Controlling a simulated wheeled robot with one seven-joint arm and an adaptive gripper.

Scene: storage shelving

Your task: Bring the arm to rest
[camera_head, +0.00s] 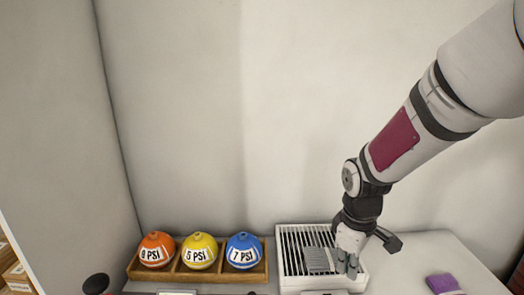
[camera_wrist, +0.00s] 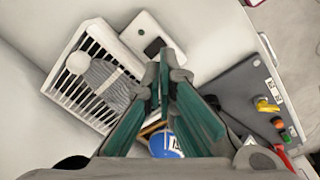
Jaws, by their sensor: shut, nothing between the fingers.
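My arm reaches down from the upper right in the head view. My gripper (camera_head: 347,266) points down over the right part of a white slatted rack (camera_head: 287,262). In the wrist view my gripper (camera_wrist: 164,68) shows its two green-sided fingers converging at the tips, shut with nothing held. A grey ribbed piece (camera_head: 316,260) lies on the rack just left of the gripper; it also shows in the wrist view (camera_wrist: 112,85). I cannot tell whether the fingers touch the rack.
A wooden tray (camera_head: 196,276) left of the rack holds an orange ball (camera_head: 156,243), a yellow ball (camera_head: 199,244) and a blue ball (camera_head: 243,244). A purple block (camera_head: 443,284) lies at right. A grey panel with coloured knobs (camera_wrist: 240,90) shows in the wrist view.

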